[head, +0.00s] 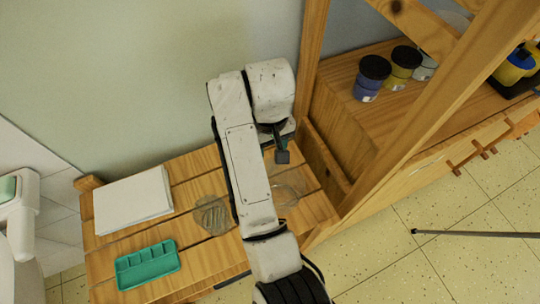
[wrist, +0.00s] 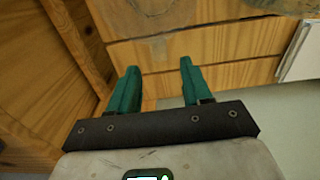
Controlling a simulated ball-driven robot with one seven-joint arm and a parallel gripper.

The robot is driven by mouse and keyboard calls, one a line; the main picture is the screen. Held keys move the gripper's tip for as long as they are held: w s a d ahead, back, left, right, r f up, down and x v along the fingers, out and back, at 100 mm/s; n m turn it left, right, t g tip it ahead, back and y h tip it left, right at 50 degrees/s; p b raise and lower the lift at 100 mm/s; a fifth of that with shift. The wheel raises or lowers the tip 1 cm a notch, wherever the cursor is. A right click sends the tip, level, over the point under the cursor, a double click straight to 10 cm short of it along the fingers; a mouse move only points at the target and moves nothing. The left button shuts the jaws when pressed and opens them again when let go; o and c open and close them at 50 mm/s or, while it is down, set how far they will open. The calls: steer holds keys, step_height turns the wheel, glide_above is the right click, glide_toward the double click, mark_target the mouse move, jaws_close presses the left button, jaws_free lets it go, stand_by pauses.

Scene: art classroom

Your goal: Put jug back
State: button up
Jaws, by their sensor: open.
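Two clear glass vessels stand on the slatted wooden table (head: 190,168). One glass vessel (head: 211,216) is left of my arm; the other glass vessel (head: 286,190) is right of it, partly hidden by my arm. Both are see-through, and I cannot tell which is the jug. In the wrist view the right-hand vessel (wrist: 150,8) shows at the top edge, beyond the fingertips, cut off by the frame. In the head view my gripper (head: 281,156) is near the table's back right corner.
White paper (head: 132,199) and a green compartment tray (head: 147,265) lie on the table's left side. A wooden shelf unit (head: 345,80) stands close on the right, with a blue paint jar (head: 367,90) and a yellow paint jar (head: 399,75). A wall is behind the table.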

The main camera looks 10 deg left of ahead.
steer(key=shift+r+p, duration=0.65)
steer(key=shift+r, duration=0.55)
steer(key=shift+s+f, duration=0.1)
